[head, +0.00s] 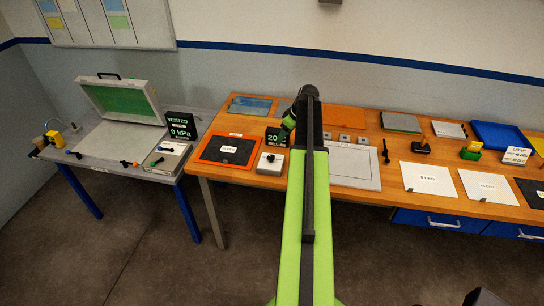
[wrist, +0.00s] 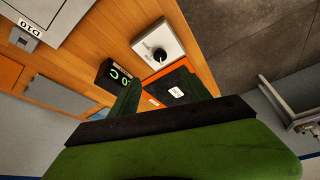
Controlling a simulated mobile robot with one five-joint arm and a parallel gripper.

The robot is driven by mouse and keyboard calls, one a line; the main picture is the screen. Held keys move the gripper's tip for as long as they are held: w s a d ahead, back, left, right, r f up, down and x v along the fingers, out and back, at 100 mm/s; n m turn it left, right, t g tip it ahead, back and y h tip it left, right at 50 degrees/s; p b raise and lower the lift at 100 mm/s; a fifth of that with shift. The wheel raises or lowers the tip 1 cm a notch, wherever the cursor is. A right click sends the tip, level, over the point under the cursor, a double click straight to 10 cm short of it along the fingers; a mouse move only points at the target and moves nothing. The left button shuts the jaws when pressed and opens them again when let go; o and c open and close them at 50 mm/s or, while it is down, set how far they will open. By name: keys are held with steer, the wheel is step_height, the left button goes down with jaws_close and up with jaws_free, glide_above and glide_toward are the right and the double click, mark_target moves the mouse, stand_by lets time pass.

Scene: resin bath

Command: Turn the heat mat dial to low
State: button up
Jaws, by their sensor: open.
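The heat mat dial is a round black knob (head: 270,158) on a small white box (head: 264,168), on the wooden bench right of the heat mat. The knob (wrist: 160,54) and its box (wrist: 144,46) also show in the wrist view; its setting is too small to read. The heat mat (head: 208,153) is black with an orange border. A black display (head: 275,137) behind the dial box reads 20 in green. My gripper (head: 288,125) is partly hidden by my arm, above the bench near the display. In the wrist view my gripper (wrist: 165,96) is open, apart from the knob.
A blue sheet (head: 250,106) lies behind the mat. A pale plate (head: 353,168) lies right of the dial. White sheets (head: 427,178) and a blue tray (head: 497,136) are farther right. A grey table with an open-lidded chamber (head: 118,100) stands left, across a gap.

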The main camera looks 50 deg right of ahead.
mark_target(271, 157)
steer(key=b+x, duration=1.4)
steer(key=x, duration=0.2)
steer(key=shift+f, duration=0.15)
steer(key=shift+c, duration=0.2)
jaws_close()
